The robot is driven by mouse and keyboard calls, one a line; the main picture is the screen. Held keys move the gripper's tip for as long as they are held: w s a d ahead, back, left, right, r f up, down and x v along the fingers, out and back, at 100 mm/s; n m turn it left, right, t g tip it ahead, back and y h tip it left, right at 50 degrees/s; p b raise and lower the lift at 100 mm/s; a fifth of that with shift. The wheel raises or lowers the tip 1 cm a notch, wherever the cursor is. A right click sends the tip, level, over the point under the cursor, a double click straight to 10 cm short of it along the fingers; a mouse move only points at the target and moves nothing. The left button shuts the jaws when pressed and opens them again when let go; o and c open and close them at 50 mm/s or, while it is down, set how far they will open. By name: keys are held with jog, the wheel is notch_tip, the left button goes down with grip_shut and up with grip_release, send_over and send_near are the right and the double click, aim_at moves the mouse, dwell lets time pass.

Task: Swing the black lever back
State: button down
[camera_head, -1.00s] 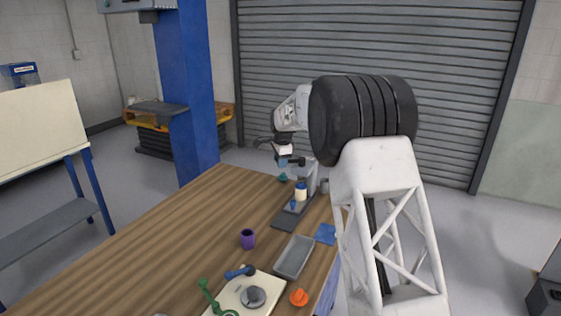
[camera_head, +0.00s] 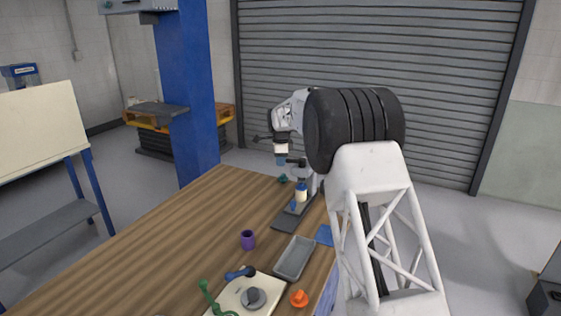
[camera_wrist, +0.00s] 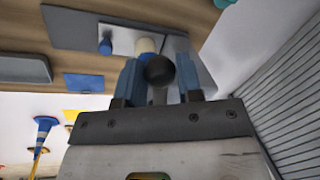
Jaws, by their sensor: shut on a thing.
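The black lever (camera_head: 297,162) belongs to a small grey device at the far right end of the wooden table. In the head view my gripper (camera_head: 281,160) is at the lever's left end, above the table. In the wrist view the lever's round black knob (camera_wrist: 160,70) sits between my two blue fingers, which are shut on it. A white bottle-like piece with a blue band (camera_head: 301,192) stands on the device's base, just below the lever. The knob hides part of the device in the wrist view.
A dark mat (camera_head: 285,221) lies before the device. Nearer are a grey tray (camera_head: 295,258), a blue square (camera_head: 325,235), a purple cup (camera_head: 248,240), an orange knob (camera_head: 299,298) and a cream board (camera_head: 232,297) with green and blue handles. The table's left is clear.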

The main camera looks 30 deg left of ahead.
jog(key=shift+w+a+m+h, duration=0.15)
jog(key=shift+w+m, duration=0.55)
jog(key=shift+m, duration=0.2)
jog(key=shift+w+a+m+h, duration=0.1)
jog(key=shift+w+m+h, duration=0.05)
jog(key=shift+w+m, duration=0.65)
jog(key=shift+s, duration=0.1)
jog(key=c, duration=0.8)
grip_release()
jog(key=shift+r, duration=0.1)
jog(key=shift+s+d+r, duration=0.1)
jog(key=shift+s+r, duration=0.15)
jog(key=shift+r, duration=1)
jog(key=shift+s+r, duration=0.2)
jog(key=shift+r, duration=1.05)
jog(key=shift+s+d+r, duration=0.1)
jog(key=shift+s+r, duration=0.15)
jog(key=shift+r, duration=1)
